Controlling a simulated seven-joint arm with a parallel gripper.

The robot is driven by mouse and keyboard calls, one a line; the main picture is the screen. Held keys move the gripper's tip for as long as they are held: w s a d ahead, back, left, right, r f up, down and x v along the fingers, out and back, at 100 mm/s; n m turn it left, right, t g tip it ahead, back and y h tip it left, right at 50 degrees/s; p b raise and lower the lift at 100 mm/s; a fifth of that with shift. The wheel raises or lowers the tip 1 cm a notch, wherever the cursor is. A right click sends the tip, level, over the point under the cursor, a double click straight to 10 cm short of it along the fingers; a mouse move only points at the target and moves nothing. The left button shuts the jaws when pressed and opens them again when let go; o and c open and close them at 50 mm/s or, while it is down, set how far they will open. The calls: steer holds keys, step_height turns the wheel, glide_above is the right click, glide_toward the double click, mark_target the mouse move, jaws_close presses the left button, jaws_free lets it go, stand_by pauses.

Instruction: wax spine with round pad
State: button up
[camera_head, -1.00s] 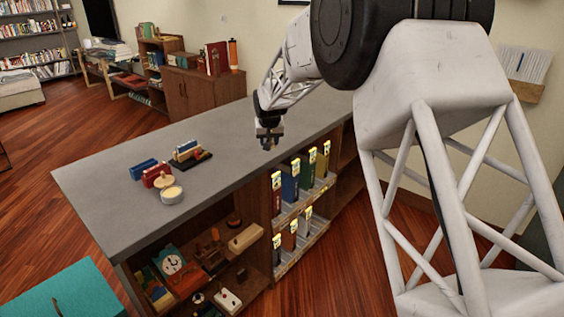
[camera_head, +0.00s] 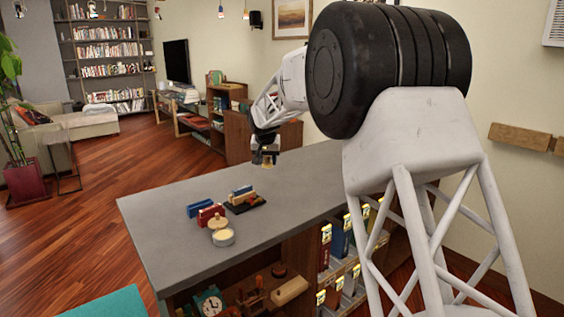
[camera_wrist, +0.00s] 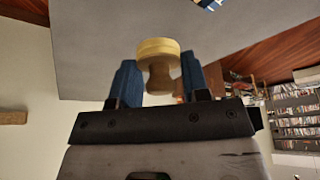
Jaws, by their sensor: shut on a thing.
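My gripper (camera_head: 265,156) is raised above the far side of the grey counter, with its fingers pointing down. In the wrist view, its blue fingers (camera_wrist: 159,80) are shut on the knob-like handle of a round pale-yellow pad (camera_wrist: 158,47). The pad's disc lies beyond the fingertips. A round tin with a pale top (camera_head: 223,238) sits on the counter near its front edge, with a round wooden-looking disc (camera_head: 217,222) beside it. Upright books with yellow tags, including a blue one (camera_head: 340,240), stand in the shelf below the counter's front edge. My arm hides part of that row.
The grey counter (camera_head: 170,240) has blue blocks (camera_head: 199,209), a red block (camera_head: 211,216) and a dark tray with small items (camera_head: 245,204). Its right part is mostly clear. Shelves below hold a clock (camera_head: 209,304) and wooden items. A teal surface (camera_head: 115,303) is at lower left.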

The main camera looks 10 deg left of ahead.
glide_toward(238, 190)
steer(key=shift+w+a+r, duration=0.4)
steer(key=shift+a+r, duration=0.05)
steer(key=shift+a, duration=0.2)
steer(key=shift+w+a+r, duration=0.35)
steer(key=shift+a+r, duration=0.1)
steer(key=shift+a, duration=0.15)
steer(key=shift+f, duration=3.5)
steer(key=shift+w+d+f, duration=0.6)
steer(key=shift+w+d, duration=0.55)
steer(key=shift+w, duration=0.1)
steer(key=shift+w+d, duration=2.5)
steer(key=shift+w, duration=0.25)
steer(key=shift+s+a, duration=1.75)
steer(key=shift+s, duration=0.15)
steer(key=shift+s+a, duration=1.75)
steer(key=shift+s, duration=0.2)
steer(key=shift+s+a+r, duration=0.2)
step_height(238, 190, up, 8)
